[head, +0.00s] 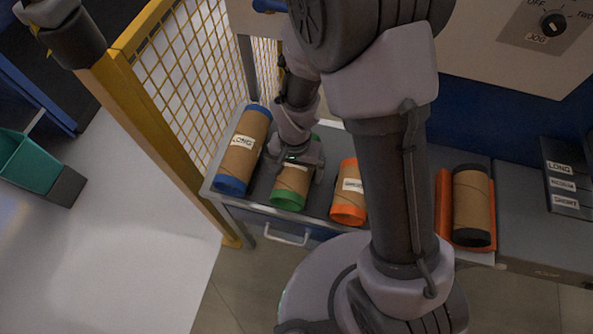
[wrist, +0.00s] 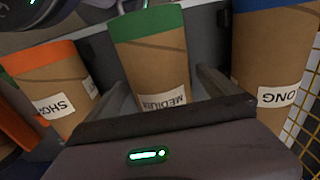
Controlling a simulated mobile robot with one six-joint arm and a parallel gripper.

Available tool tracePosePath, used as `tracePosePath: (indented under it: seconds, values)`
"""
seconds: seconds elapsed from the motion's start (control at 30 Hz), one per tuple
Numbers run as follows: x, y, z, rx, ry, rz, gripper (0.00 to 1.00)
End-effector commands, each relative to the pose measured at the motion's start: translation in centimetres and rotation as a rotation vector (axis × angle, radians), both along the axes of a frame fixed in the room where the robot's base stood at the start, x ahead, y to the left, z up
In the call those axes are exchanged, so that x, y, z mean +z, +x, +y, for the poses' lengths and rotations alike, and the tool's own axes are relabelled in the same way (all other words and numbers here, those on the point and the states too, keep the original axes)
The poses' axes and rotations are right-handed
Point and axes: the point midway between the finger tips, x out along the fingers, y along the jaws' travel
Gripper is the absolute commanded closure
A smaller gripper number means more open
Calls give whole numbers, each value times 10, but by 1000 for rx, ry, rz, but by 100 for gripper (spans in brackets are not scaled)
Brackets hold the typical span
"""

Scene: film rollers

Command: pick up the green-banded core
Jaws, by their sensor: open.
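The green-banded core (head: 290,190) is a brown cardboard tube with green ends and a white label, lying on the grey bench between the blue-banded and orange-banded cores. In the wrist view the green-banded core (wrist: 156,62) fills the middle, and its label is partly hidden by my gripper. My gripper (head: 302,172) is open above the green-banded core. In the wrist view my gripper's fingers (wrist: 165,92) stand on either side of the core, apart from each other. I cannot tell whether they touch it.
The blue-banded core (head: 243,150) lies close on the left, the orange-banded core (head: 348,194) close on the right. A black-banded core (head: 471,205) sits in an orange holder (head: 443,215). A yellow mesh fence (head: 195,75) stands behind the bench's left end.

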Motion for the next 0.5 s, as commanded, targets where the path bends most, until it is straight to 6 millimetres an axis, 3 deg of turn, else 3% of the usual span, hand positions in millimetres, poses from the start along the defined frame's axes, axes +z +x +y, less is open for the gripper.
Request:
tracePosePath:
  seconds: [0.07,0.23,0.5]
  values:
    - [-14,0,0,0,0,1,0]
    - [-12,1,0,-1,1,-1,0]
    - [-11,0,0,-1,1,-1,51]
